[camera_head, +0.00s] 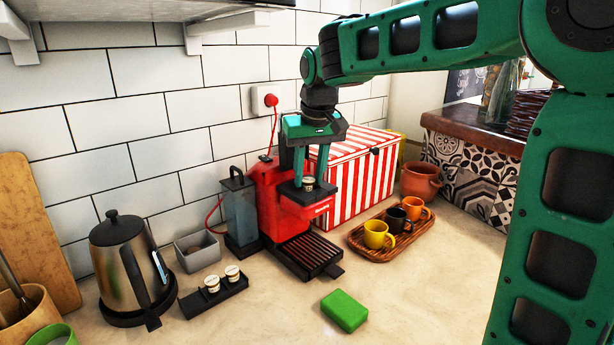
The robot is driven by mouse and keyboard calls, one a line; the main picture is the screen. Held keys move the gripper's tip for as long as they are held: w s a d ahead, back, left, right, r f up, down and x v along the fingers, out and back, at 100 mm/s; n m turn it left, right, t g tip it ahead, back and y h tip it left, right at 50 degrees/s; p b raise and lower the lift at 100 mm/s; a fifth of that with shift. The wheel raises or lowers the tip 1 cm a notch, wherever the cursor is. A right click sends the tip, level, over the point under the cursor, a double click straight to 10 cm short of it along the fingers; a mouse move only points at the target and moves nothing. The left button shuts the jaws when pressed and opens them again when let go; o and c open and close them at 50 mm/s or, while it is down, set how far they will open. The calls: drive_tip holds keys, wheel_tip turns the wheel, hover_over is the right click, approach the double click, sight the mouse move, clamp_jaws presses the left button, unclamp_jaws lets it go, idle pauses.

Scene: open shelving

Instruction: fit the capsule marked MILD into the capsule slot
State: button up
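A red coffee machine (272,200) stands against the tiled wall. Its dark capsule slot part (295,194) juts out at the front, above the drip grille. A small white-topped capsule (308,183) is at this slot part; its marking is too small to read, and I cannot tell whether it is fully seated. My gripper (311,178) points down over it, with its fingers apart on either side of the capsule and a gap seeming to show. Two more capsules, one left (212,284) and one right (232,272), stand in a black holder (200,301); their labels are unreadable.
A steel kettle (122,262) and grey bin (198,252) stand to the left. A red-striped box (358,178) is close behind my gripper. A wooden tray (372,256) holds cups at right. A green sponge (344,310) lies in front, with clear counter around it.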

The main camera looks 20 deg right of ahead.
drive_tip(key=v, duration=1.2)
drive_tip(key=s+d+f+m+g, duration=0.1)
drive_tip(key=s+d+f+m, duration=0.1)
drive_tip(key=s+d+f, duration=0.7)
drive_tip(key=s+d+f+m+g, duration=0.1)
drive_tip(key=s+d+f, duration=0.3)
drive_tip(key=s+f, duration=0.4)
drive_tip(key=s+d+f+m+g, duration=0.1)
drive_tip(key=s+d+f+m, duration=0.2)
drive_tip(key=s+f, duration=0.6)
drive_tip(key=s+d, duration=0.1)
drive_tip(key=s, duration=0.4)
drive_tip(key=shift+d+r, duration=0.1)
drive_tip(key=shift+w+f, duration=0.25)
drive_tip(key=shift+w, duration=0.35)
